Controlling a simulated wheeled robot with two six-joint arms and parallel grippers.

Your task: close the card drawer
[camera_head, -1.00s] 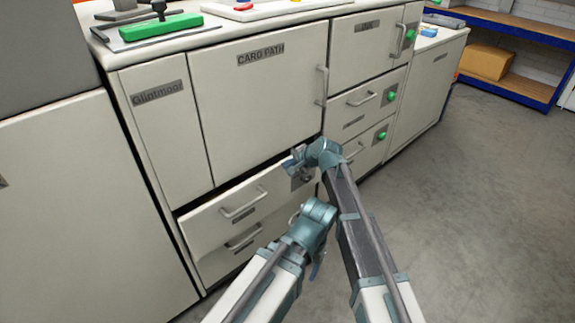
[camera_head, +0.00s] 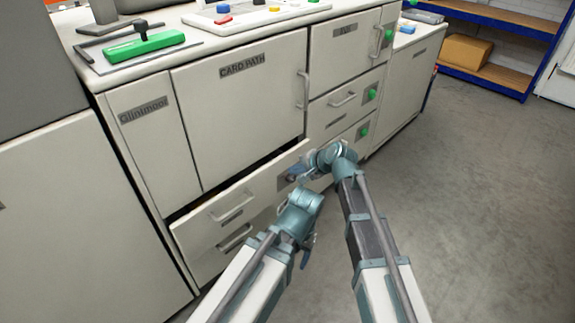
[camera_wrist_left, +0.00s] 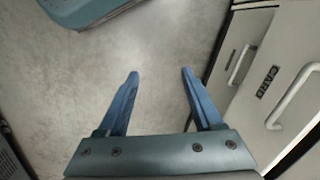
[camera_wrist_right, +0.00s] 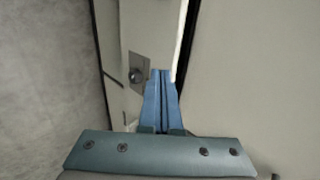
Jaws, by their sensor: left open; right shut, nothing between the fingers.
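The card drawer (camera_head: 262,188) is the upper drawer under the CARD PATH door. It stands slightly out, with a dark gap along its top. Its bar handle and CARD label (camera_wrist_left: 267,82) show in the left wrist view. A plate with a round lock sits at its right end. My right gripper (camera_wrist_right: 161,72) is shut and empty, its tips close to the drawer's top edge near that plate; I cannot tell whether they touch. My left gripper (camera_wrist_left: 160,72) is open and empty, in front of the drawers. My arms hide part of the drawer's lower right front.
Another drawer (camera_head: 212,262) lies below. The CARD PATH door (camera_head: 240,115) above is shut. Drawers with green knobs (camera_head: 371,95) are to the right. Grey floor (camera_head: 465,190) is clear on the right.

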